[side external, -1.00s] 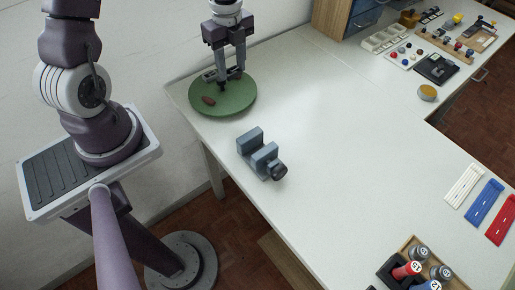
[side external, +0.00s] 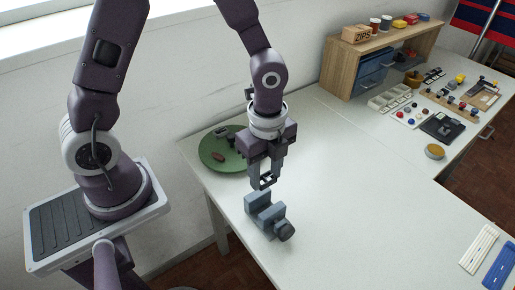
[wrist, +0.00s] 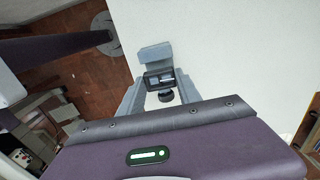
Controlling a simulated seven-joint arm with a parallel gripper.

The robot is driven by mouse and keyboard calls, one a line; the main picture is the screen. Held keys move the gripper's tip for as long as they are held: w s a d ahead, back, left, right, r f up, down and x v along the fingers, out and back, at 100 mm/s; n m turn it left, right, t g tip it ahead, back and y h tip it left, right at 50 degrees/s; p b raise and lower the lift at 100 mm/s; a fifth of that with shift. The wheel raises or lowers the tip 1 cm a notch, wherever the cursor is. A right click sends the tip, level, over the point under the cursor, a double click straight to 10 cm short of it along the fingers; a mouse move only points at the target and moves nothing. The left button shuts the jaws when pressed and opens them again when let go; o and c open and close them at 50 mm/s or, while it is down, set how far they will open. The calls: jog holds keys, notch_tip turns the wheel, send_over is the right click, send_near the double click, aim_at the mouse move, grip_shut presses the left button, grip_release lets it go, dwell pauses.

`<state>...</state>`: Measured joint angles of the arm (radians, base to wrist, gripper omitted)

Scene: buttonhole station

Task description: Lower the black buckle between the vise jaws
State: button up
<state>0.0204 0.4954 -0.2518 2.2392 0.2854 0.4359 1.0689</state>
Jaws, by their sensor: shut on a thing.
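My gripper (side external: 265,179) is shut on the black buckle (side external: 267,182), a small dark rectangular frame held between the fingertips. In the wrist view the buckle (wrist: 153,83) spans the two fingers, with light showing through its openings. In the wrist view one vise jaw (wrist: 155,54) shows beyond the buckle, and the buckle and fingers hide the jaw gap.
The white table (side external: 370,210) is clear right of the vise. Trays of small parts and a wooden shelf (side external: 342,75) stand farther back.

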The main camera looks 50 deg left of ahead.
aim_at(265, 180)
jog(key=shift+s+d+f, duration=0.1)
jog(key=shift+s+d, duration=0.2)
jog(key=shift+d, duration=0.05)
jog(key=shift+f, duration=5.25)
jog(key=o, duration=1.4)
notch_tip(265, 180, up, 7)
jog(key=shift+r, duration=0.1)
